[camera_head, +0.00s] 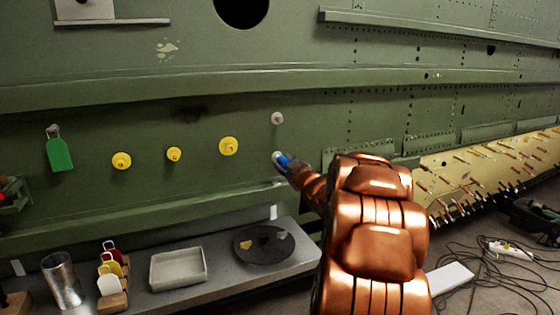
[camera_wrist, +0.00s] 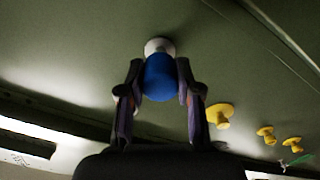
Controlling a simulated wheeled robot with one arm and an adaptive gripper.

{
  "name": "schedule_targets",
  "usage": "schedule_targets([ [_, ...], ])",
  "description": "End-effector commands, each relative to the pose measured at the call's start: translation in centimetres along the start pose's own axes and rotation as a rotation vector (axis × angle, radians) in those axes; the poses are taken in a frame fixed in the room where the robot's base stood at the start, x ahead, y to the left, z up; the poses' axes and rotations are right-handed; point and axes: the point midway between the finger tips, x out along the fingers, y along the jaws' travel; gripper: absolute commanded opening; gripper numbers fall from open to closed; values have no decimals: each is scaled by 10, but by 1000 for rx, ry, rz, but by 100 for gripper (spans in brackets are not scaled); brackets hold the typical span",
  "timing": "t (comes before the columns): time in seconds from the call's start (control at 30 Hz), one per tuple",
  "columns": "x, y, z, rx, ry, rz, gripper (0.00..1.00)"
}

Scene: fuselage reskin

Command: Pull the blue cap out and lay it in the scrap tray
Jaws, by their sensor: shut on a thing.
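The blue cap (camera_wrist: 161,78) is between the two fingers of my gripper (camera_wrist: 160,92) in the wrist view. A white round fitting (camera_wrist: 158,46) on the green panel shows directly behind the cap; I cannot tell whether the cap is still seated in it. In the head view my gripper (camera_head: 287,165) reaches the panel, with a bit of the blue cap (camera_head: 284,159) showing and the rest hidden. A pale rectangular tray (camera_head: 178,284), seemingly empty and probably the scrap tray, stands on the grey shelf below, left of my arm.
Several yellow plugs (camera_head: 228,146) and a green tag (camera_head: 59,153) are on the panel to the left. A dark round dish (camera_head: 250,258) with small pieces, a tag holder (camera_head: 114,300) and a metal cup (camera_head: 62,279) share the shelf. A ledge (camera_head: 150,218) juts out above it.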

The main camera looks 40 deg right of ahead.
Motion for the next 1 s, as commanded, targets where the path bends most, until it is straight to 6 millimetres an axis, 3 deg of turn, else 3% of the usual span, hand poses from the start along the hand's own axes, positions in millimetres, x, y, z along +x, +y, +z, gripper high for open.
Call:
schedule_targets([
  [0.47, -8, 0, 0, -1, 1, 1, 0],
  [1.0, -36, -1, 1, 0, -2, -1, 0],
])
